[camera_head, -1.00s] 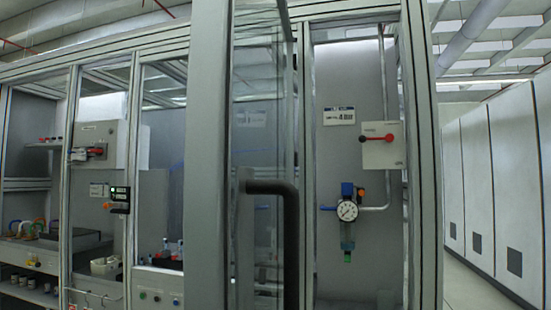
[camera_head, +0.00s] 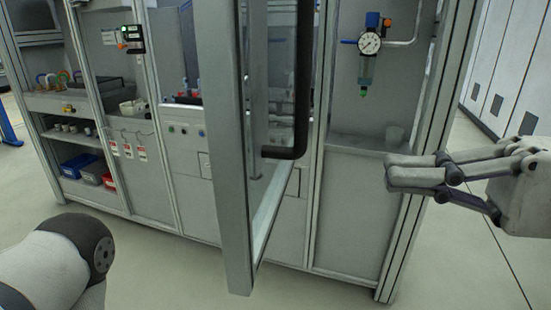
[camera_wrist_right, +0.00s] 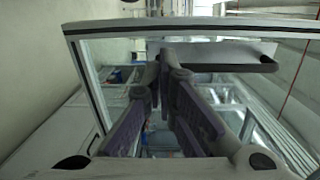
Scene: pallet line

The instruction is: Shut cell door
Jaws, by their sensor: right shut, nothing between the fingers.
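The cell door (camera_head: 228,150) stands open, swung out from the cell front. It is a glass panel in a grey frame, seen nearly edge-on in the head view, with its wide near post closest to me. A black bent handle (camera_head: 302,85) is on its right face. My right gripper (camera_head: 388,174) is shut and empty, to the right of the door and apart from the handle in the head view. In the right wrist view the fingers (camera_wrist_right: 164,65) overlap the door's frame (camera_wrist_right: 190,27) and handle (camera_wrist_right: 225,67); contact cannot be told. My left gripper is out of view.
A pressure gauge (camera_head: 369,43) is on the cell panel behind the door. A cell post (camera_head: 428,150) stands close by my right gripper. Shelves with blue and red bins (camera_head: 80,165) are at left. The floor (camera_head: 180,275) in front is clear.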

